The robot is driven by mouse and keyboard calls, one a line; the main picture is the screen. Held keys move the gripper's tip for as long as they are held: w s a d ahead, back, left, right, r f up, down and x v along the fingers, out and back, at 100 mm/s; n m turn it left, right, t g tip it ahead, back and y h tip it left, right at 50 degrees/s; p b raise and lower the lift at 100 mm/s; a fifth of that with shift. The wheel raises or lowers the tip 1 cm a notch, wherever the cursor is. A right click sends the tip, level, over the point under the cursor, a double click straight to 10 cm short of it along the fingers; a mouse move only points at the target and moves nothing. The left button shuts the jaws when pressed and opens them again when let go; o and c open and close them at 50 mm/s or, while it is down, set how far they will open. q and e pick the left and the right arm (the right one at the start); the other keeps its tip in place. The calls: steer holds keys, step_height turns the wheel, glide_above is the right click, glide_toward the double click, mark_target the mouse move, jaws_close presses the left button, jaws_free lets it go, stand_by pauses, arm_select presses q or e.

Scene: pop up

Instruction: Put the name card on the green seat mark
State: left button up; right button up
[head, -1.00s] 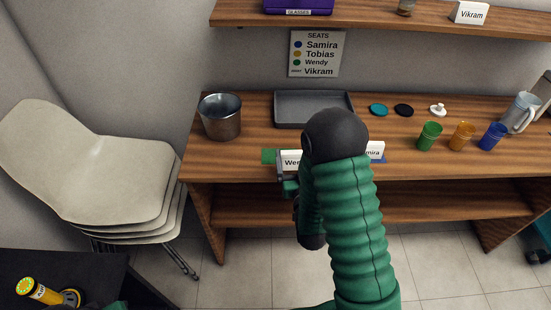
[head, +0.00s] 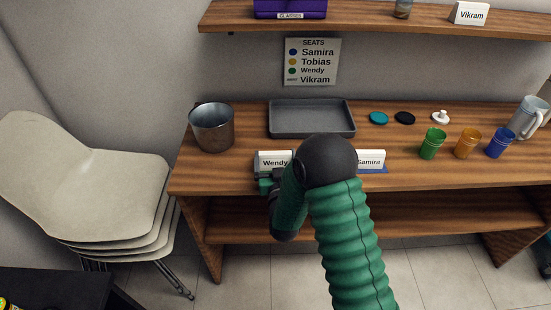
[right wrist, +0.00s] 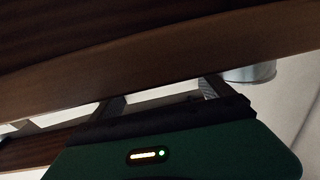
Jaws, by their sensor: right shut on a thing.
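The white name card reading "Wendy" (head: 273,161) stands upright near the front edge of the wooden table. My right gripper (head: 268,179) is at its lower front, shut on it. The green seat mark is hidden behind the card and gripper, so I cannot tell whether the card touches it. In the right wrist view the fingers (right wrist: 162,97) show at the dark table edge, and the card cannot be made out. My left gripper is not in view.
The "Samira" card (head: 370,159) stands on a blue mark (head: 373,170) to the right, partly behind my arm. A grey tray (head: 312,132), metal bucket (head: 212,130) and green cup (head: 433,144) stand around. Stacked chairs (head: 95,190) are at left. A seats sign (head: 311,62) hangs behind.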

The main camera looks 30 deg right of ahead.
steer(key=o, duration=1)
steer(key=shift+s+f, duration=0.1)
steer(key=shift+o, duration=0.2)
steer(key=shift+a, duration=0.4)
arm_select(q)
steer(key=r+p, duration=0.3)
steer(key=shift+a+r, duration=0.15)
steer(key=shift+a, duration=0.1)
arm_select(e)
steer(key=v, duration=1.2)
steer(key=shift+d, duration=0.15)
